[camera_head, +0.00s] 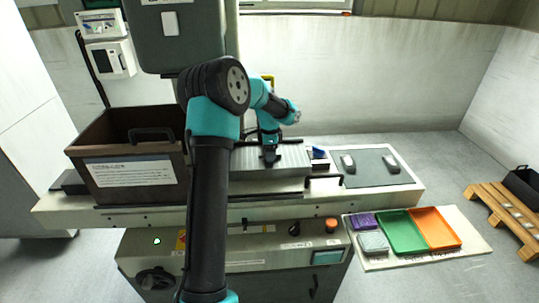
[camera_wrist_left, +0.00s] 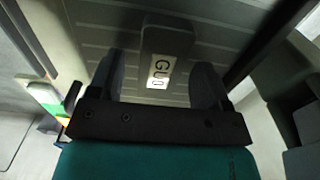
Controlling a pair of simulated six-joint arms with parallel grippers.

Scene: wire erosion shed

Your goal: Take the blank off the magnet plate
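The magnet plate (camera_head: 293,156) is a grey ribbed plate on the machine table, and its grooved surface also fills the top of the left wrist view (camera_wrist_left: 100,22). The blank (camera_wrist_left: 168,38) is a dark grey rounded block with a white label, on the plate. My left gripper (camera_head: 270,158) points down over the plate and hides the blank in the head view. In the left wrist view its two fingers (camera_wrist_left: 160,85) are apart, with the blank's labelled end between them. My right gripper is not in view.
A brown open box (camera_head: 128,170) stands left of the plate. Right of it, a dark mat (camera_head: 368,178) in a white frame holds two small grey pieces. Green (camera_head: 402,247) and orange (camera_head: 436,238) trays lie lower right. A wooden pallet (camera_head: 500,213) is far right.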

